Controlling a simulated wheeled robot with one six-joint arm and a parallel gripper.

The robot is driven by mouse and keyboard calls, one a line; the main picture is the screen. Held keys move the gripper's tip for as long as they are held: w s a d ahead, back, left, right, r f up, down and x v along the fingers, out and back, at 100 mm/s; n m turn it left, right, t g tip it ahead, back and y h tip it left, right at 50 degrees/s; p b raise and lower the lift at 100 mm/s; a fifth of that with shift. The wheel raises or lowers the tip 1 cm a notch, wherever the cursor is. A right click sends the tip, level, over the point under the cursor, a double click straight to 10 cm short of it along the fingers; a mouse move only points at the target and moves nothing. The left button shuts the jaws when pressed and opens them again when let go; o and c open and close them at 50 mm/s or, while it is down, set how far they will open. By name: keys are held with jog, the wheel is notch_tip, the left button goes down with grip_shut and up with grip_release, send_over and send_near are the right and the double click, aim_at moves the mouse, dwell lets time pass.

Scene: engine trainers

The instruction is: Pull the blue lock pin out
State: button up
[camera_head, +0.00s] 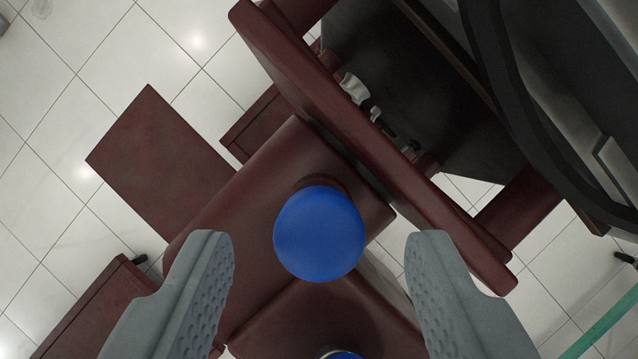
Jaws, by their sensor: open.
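The blue lock pin (319,234) shows as a round blue knob near the middle of the view, seen from its end. It sits against a dark red frame block (270,190), and its shaft is hidden behind the knob. My gripper (320,250) is open, with one grey ribbed finger on each side of the knob. Both fingers are apart from it with clear gaps. A second blue piece (344,355) is cut off at the bottom edge; I cannot tell what it is.
A long dark red beam (375,145) runs diagonally just beyond the knob, with small pale fittings (354,88) beside it. Dark engine parts (560,110) fill the upper right. A flat red plate (160,160) lies left. White tiled floor (60,70) shows below.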

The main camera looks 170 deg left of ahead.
aim_at(320, 262)
jog(key=shift+x, duration=0.85)
grip_shut()
jog(key=shift+r, duration=2.3)
grip_release()
jog(key=v, duration=1.7)
